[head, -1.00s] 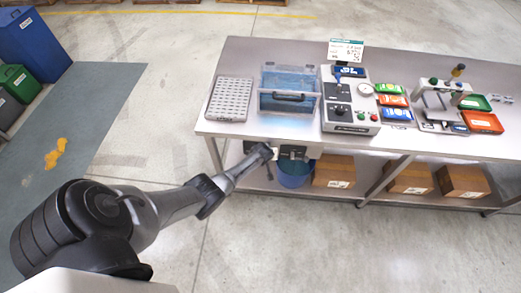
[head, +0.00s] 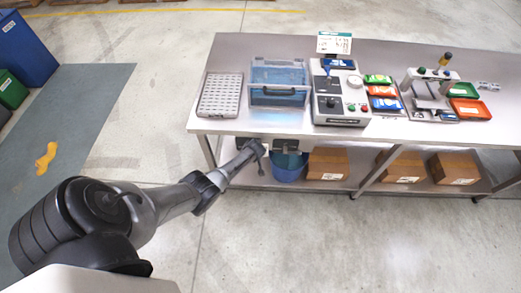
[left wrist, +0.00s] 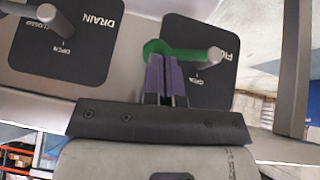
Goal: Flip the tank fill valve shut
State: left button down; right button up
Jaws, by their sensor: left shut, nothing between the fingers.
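In the left wrist view the fill valve has a dark FILL plate (left wrist: 192,72) and a green lever (left wrist: 178,50). The lever runs left from its grey pivot, nearly level in the picture. The OPEN mark lies below the pivot; any closed mark on this plate is hidden. My left gripper (left wrist: 166,62) is shut and empty, its purple fingertips at the lever's outer half, touching or very close. In the head view my left gripper (head: 260,148) is under the table's front edge, below the clear tank (head: 279,82) of blue liquid. My right gripper is out of view.
A DRAIN plate (left wrist: 62,45) with its own pivot sits beside the fill plate. A blue bucket (head: 289,168) and several cardboard boxes (head: 327,164) stand on the lower shelf. A control box (head: 341,112) and a white rack (head: 220,95) flank the tank.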

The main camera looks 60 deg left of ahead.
pick_arm(q)
jog(key=shift+r, duration=0.1)
jog(key=s+d+r+p, duration=0.1)
jog(key=d+r+p, duration=0.5)
jog(key=d+r, duration=0.2)
notch_tip(320, 180, up, 3)
jog(key=shift+d+f+p, duration=0.15)
jog(key=shift+d+p, duration=0.15)
jog(key=shift+d, duration=0.05)
jog(key=shift+s, duration=0.1)
dwell(0.6)
